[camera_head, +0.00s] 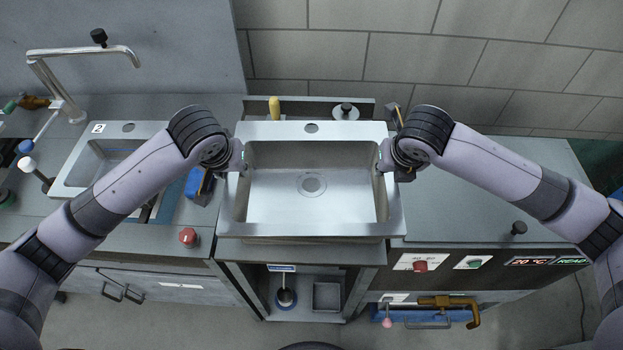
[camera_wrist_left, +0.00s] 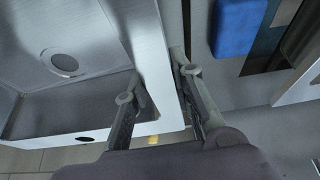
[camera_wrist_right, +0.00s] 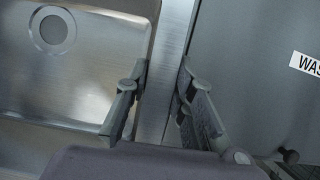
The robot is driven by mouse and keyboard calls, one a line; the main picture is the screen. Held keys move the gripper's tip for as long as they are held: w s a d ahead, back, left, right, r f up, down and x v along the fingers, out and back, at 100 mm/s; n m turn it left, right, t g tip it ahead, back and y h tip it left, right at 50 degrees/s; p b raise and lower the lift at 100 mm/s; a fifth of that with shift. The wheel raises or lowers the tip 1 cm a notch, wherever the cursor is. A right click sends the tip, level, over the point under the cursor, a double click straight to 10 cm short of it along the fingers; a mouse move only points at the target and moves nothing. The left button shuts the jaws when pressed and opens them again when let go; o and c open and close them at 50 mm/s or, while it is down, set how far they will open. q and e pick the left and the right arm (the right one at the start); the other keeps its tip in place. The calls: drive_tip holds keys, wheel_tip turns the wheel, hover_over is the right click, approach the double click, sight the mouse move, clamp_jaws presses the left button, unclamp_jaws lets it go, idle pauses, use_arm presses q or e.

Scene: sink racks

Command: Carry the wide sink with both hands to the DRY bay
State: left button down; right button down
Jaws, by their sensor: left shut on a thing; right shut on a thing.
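The wide sink (camera_head: 312,222) is a steel basin with a round drain and a tap hole in its back rim. It is level in the middle of the head view, over the counter section with the open shelf below. My left gripper (camera_head: 241,158) is shut on its left rim, with one finger inside the basin and one outside, also seen in the left wrist view (camera_wrist_left: 160,85). My right gripper (camera_head: 385,158) is shut on its right rim the same way, also in the right wrist view (camera_wrist_right: 158,82). No DRY label is readable.
A smaller sink marked 2 (camera_head: 73,188) and a tall tap (camera_head: 80,52) stand at left. A blue block (camera_head: 194,184) and red knob (camera_head: 188,237) are close left of the wide sink. The right countertop (camera_head: 470,220) is mostly clear. A partly cut-off "WAS" label (camera_wrist_right: 305,64) lies there.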

use_arm(q)
drive_tip(key=shift+r, duration=0.3)
use_arm(e)
drive_tip(key=shift+w+r, duration=0.1)
drive_tip(key=shift+r, duration=0.2)
